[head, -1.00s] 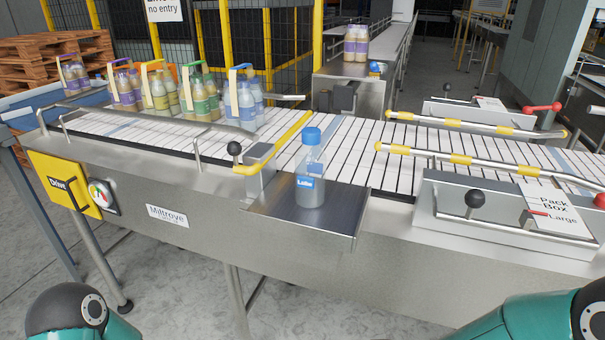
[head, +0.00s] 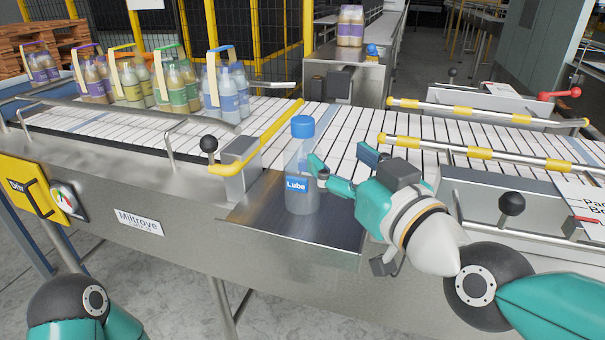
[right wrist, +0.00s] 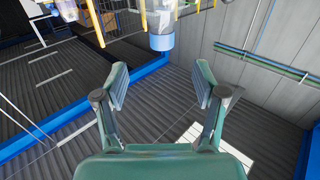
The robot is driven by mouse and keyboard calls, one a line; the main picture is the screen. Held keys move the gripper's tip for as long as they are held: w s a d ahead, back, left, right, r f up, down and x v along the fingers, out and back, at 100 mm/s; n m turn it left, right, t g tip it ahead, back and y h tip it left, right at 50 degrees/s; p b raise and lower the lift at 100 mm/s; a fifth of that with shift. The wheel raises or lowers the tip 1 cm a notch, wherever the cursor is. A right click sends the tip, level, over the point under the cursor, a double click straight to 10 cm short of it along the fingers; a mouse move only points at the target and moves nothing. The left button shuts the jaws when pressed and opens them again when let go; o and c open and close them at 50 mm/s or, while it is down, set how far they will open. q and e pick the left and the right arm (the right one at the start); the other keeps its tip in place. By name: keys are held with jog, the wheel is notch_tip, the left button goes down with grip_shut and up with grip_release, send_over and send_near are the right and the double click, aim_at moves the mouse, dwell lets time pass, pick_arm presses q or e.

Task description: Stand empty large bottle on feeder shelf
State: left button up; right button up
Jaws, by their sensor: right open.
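A clear large bottle (head: 300,158) with a blue cap and a blue "Lube" label stands upright on the metal feeder shelf (head: 325,233) at the conveyor's front edge. It looks see-through. My right gripper (head: 338,156) is open, just right of the bottle, with one finger close to the bottle's right side. Whether that finger touches it I cannot tell. My left gripper is out of view.
A yellow guide rail with a black knob (head: 208,144) stands left of the shelf. Yellow-banded rails (head: 480,153) run to the right. Several bottle packs with handles (head: 176,84) stand on the conveyor (head: 120,125) at the back left. The shelf's front right is clear.

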aim_at(308, 136)
jog(key=x, duration=0.6)
jog(key=shift+w+a+p, duration=0.2)
jog(key=shift+a+p, duration=0.05)
jog(key=shift+p, duration=0.05)
jog(key=shift+p+x, duration=0.85)
jog(key=shift+x, duration=1.8)
jog(key=shift+s+f, duration=0.1)
jog(key=shift+f, duration=0.1)
jog(key=shift+c, duration=0.2)
grip_shut()
